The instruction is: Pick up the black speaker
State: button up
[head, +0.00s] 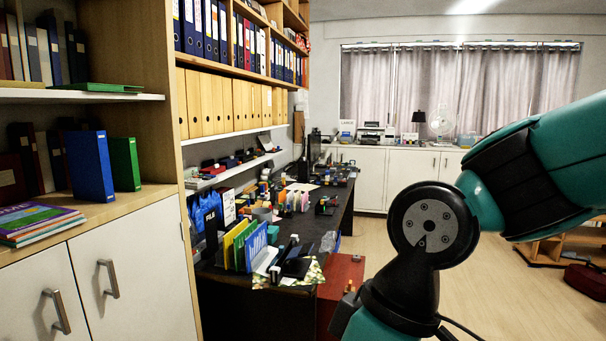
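I cannot pick out the black speaker with certainty. Several dark items stand on the cluttered black desk (240,303), and they are too small or too overlapped to name. A tall dark object (313,147) stands at the desk's far end, and I cannot tell what it is. My gripper is outside the picture. Only links of my teal and black arm show at the right, and they hide part of the room behind them.
A blue binder (91,166) and a green binder (125,164) stand on the left cabinet, near stacked books (36,222). A red cabinet (341,279) stands by the desk. A dark red bag (586,281) lies at far right. The wooden floor (376,233) is open in the middle.

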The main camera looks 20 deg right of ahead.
aim_at(303, 165)
jog(key=z, duration=1.3)
jog(key=i, duration=7.95)
jog(key=u, duration=3.15)
